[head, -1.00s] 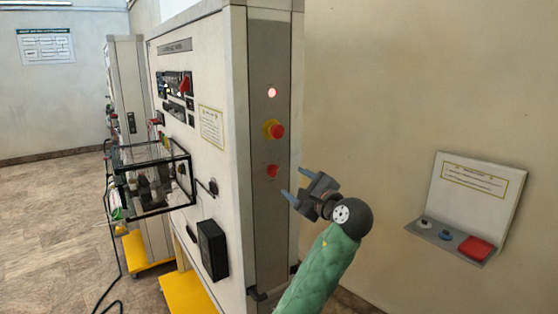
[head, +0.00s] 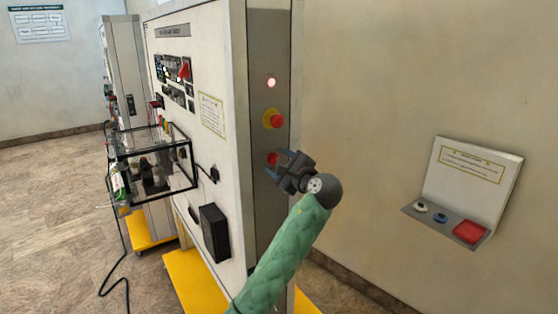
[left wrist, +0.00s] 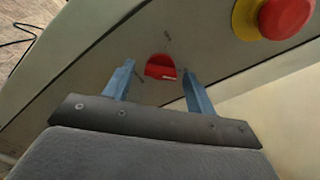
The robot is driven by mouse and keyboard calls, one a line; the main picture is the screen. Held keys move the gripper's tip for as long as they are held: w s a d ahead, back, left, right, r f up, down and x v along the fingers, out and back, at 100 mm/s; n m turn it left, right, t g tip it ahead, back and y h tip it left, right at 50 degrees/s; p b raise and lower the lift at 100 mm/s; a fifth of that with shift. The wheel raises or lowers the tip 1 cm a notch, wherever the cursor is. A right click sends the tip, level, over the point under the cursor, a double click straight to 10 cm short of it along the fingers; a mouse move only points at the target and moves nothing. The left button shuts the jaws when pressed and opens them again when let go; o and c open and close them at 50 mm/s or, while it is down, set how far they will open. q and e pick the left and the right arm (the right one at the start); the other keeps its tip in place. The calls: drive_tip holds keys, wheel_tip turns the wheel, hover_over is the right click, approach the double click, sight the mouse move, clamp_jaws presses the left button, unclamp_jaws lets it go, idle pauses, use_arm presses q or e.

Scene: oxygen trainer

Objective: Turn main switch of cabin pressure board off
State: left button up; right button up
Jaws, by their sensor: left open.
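The cabin pressure board (head: 215,70) is a tall white cabinet with a grey side panel. That side carries a lit lamp (head: 271,83), a red emergency button on a yellow ring (head: 276,120) and, below it, a red rotary switch (head: 272,159). My left gripper (head: 277,163) is open at the red switch, its blue fingers pointing at the panel. In the left wrist view the red switch (left wrist: 160,67) lies between and just beyond the two fingertips (left wrist: 158,75). I cannot tell whether the fingers touch it. The emergency button (left wrist: 285,15) is at upper right there. My right gripper is not in view.
A clear box (head: 150,165) juts from the cabinet's front, and a black box (head: 214,233) sits lower on it. A wall panel (head: 470,180) with several buttons is at the right. Yellow base parts (head: 200,283) stick out at the floor.

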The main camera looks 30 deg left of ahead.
use_arm(q)
drive_tip(key=c, duration=1)
